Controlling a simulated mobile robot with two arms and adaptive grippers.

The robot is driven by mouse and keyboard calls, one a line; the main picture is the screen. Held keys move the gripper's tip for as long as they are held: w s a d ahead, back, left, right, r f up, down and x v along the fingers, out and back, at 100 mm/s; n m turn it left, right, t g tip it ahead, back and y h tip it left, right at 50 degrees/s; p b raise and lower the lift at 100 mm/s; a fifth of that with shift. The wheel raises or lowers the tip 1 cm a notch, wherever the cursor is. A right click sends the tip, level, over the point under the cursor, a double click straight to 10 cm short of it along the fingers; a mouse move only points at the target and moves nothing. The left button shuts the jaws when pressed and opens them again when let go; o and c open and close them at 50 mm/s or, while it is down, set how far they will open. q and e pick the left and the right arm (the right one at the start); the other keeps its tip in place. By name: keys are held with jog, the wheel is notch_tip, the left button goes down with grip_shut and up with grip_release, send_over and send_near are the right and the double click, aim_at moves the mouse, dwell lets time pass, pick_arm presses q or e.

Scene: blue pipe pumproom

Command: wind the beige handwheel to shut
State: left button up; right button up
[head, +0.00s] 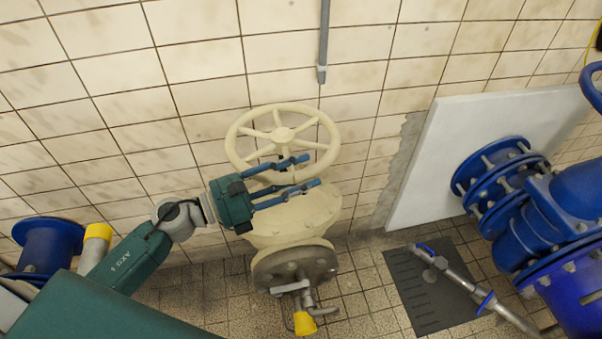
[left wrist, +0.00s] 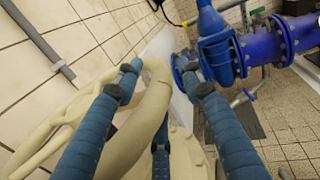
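The beige handwheel (head: 284,134) sits on top of a beige valve (head: 295,215) in front of the tiled wall in the head view. It has a round rim with several spokes. My left gripper (head: 309,170) is at the near right part of the wheel, its blue fingers spread apart. In the left wrist view the wheel's rim (left wrist: 153,95) runs between the spread fingers of the gripper (left wrist: 161,72). The left finger overlaps the rim; I cannot tell whether it touches. My right gripper is in neither view.
Blue flanged pipes (head: 500,172) stand at the right by a white panel (head: 440,150). A thin pipe with blue handles (head: 455,278) lies above a dark floor mat (head: 415,295). A grey conduit (head: 323,40) runs down the wall above the wheel.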

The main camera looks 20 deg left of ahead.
pick_arm(q)
jog(key=v, duration=1.2)
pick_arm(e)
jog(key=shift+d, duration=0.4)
